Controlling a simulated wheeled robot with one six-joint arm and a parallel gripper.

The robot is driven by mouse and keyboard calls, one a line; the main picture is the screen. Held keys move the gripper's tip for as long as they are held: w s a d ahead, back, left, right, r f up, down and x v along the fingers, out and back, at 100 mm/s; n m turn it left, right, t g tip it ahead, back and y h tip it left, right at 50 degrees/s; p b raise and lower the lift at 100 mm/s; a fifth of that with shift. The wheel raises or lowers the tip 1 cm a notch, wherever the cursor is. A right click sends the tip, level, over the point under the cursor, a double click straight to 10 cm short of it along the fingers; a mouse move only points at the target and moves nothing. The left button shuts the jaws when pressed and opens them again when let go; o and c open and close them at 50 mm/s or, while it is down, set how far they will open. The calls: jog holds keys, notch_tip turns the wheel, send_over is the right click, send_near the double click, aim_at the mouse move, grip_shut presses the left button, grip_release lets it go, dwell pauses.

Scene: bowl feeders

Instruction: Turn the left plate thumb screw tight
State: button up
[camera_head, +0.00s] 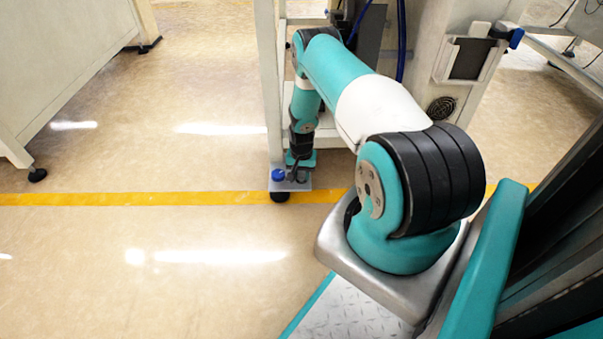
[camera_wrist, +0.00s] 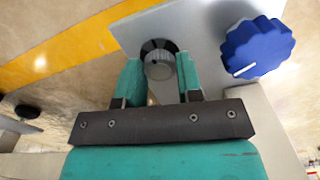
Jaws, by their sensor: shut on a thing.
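A grey metal plate (camera_wrist: 205,30) at the foot of the machine frame carries two round parts. One is a lobed blue knob (camera_wrist: 257,46) with a white line on its face, at the right in the wrist view and at the left in the head view (camera_head: 278,174). The other is a round grey part with a dark collar (camera_wrist: 160,46). My gripper (camera_wrist: 159,74) has its two teal fingers on either side of the grey round part and is shut on it. The blue knob stands apart, beside the right finger. In the head view my gripper (camera_head: 299,174) points down at the plate (camera_head: 291,187).
A black levelling foot (camera_head: 280,197) shows under the plate, by a yellow floor line (camera_head: 150,199). The pale machine frame leg (camera_head: 270,90) rises close behind my wrist. The floor to the left is clear up to a pale cabinet (camera_head: 62,60).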

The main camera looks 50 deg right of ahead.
aim_at(301, 175)
jog(key=o, duration=0.9)
jog(key=shift+r, duration=0.1)
notch_tip(301, 175, up, 17)
jog(key=p, duration=0.8)
jog(key=shift+r, duration=0.15)
